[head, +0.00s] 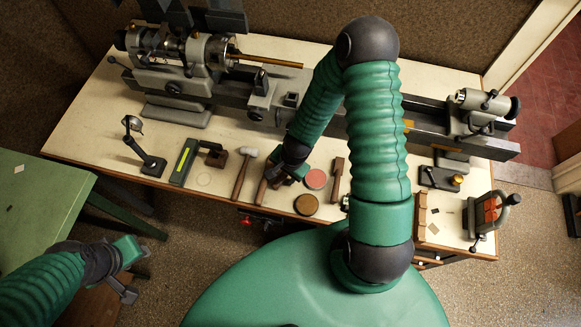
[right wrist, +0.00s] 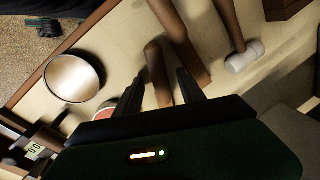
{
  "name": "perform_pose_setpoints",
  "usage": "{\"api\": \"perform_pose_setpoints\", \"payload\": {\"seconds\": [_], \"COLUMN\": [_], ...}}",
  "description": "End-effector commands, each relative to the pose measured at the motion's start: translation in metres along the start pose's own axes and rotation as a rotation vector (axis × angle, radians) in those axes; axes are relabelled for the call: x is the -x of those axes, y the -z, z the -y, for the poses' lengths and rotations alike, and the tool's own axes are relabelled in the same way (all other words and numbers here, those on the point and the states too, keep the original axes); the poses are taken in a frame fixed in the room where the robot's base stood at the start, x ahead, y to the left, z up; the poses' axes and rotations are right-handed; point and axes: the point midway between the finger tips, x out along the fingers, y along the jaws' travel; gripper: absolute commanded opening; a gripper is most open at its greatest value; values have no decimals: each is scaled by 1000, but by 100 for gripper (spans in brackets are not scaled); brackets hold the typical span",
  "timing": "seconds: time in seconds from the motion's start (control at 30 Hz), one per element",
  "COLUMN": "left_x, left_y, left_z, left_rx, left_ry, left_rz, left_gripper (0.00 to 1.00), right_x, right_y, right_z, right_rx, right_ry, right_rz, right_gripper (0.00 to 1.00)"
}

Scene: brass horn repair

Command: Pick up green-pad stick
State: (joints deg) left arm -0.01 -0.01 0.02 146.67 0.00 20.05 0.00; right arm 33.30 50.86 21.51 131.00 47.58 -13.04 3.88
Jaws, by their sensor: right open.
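My right gripper (head: 285,172) is open and low over the workbench in the head view. In the right wrist view its dark fingers (right wrist: 163,82) stand apart, with a brown wooden piece (right wrist: 157,62) between or just beyond them; contact cannot be told. A wooden stick handle (head: 262,191) shows beside the right gripper in the head view, its far end hidden by the gripper. No green pad is clearly visible on it. My left gripper (head: 126,270) hangs over the floor at lower left, away from the bench; its jaw state is unclear.
A white-headed mallet (head: 243,172) lies left of the right gripper. A grey lathe (head: 265,95) runs along the back. A vise (head: 490,213) stands at right.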

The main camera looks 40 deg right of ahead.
Motion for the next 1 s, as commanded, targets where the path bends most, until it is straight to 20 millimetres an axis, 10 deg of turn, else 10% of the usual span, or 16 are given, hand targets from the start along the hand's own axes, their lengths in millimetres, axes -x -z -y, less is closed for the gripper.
{"api": "perform_pose_setpoints", "payload": {"seconds": [0.2,0.53,1.0], "left_x": [0,0,0], "left_y": [0,0,0], "left_z": [0,0,0], "left_rx": [1,0,1], "left_ry": [0,0,0], "left_rz": [0,0,0], "left_gripper": [36,36,36], "right_x": [0,-1,-1], "right_y": [0,2,2], "right_z": [0,0,-1], "right_rx": [2,1,1], "right_ry": [1,1,-1], "right_rz": [-1,0,1], "right_gripper": [44,1,0]}}
